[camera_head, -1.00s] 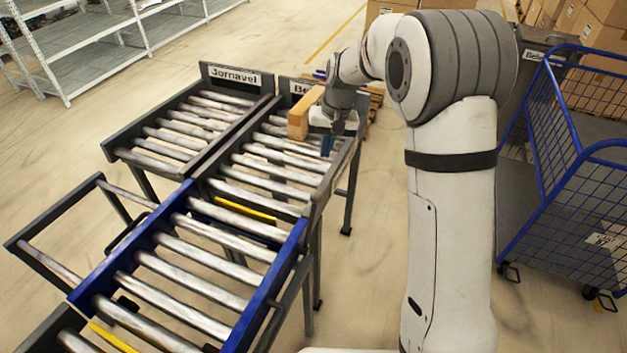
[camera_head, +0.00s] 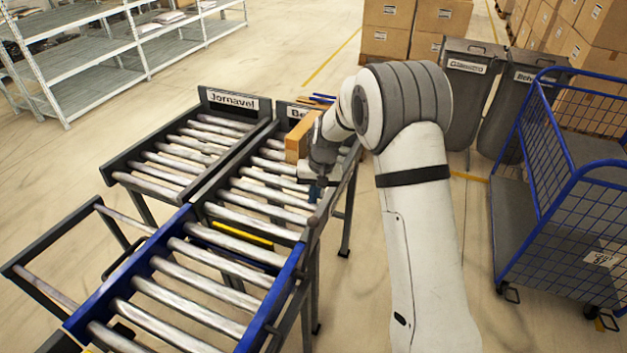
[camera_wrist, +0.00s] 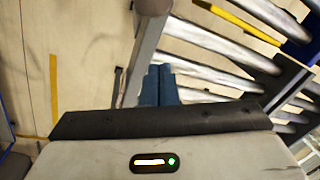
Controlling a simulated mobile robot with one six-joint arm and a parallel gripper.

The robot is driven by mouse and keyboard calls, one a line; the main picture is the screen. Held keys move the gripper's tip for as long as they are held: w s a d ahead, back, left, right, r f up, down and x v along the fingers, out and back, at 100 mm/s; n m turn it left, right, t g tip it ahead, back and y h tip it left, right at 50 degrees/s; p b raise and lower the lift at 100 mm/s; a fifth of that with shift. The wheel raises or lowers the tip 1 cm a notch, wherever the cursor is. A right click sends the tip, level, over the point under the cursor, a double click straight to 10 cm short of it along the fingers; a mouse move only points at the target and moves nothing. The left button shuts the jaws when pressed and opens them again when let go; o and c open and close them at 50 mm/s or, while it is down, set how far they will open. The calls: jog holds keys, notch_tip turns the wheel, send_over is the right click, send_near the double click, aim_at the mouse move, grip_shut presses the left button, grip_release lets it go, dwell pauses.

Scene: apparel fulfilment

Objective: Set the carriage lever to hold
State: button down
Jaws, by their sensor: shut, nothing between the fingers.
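The carriage, a roller section with blue side rails (camera_head: 277,299), is at the lower left in the head view. A yellow bar (camera_head: 243,233) lies among the rollers near its far end, and a yellow bar (camera_wrist: 240,22) shows at the top of the wrist view. I cannot pick out a lever for certain in either view. My gripper (camera_head: 316,190) is at the right rail of the far roller lane, beyond the carriage. In the wrist view its blue fingers (camera_wrist: 158,84) are together and empty, beside a grey rail.
A lane signed Jornavel (camera_head: 233,100) lies left of the far lane. A cardboard box (camera_head: 301,138) is on the far lane close to my arm. A blue cage trolley (camera_head: 545,175) and grey bins (camera_head: 468,85) stand right.

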jog(key=shift+s+a+f+p, duration=0.1)
jog(key=shift+s+f+p, duration=0.15)
jog(key=shift+f, duration=0.3)
jog(key=shift+s+a+f+p, duration=0.1)
jog(key=shift+f+p, duration=0.15)
jog(key=shift+f, duration=0.3)
jog(key=shift+s+d+r+p, duration=0.15)
jog(key=shift+s+r+p, duration=0.1)
jog(key=shift+s, duration=0.55)
jog(key=shift+s+d+r+p, duration=0.15)
jog(key=shift+s+p, duration=0.05)
jog(key=shift+s, duration=0.55)
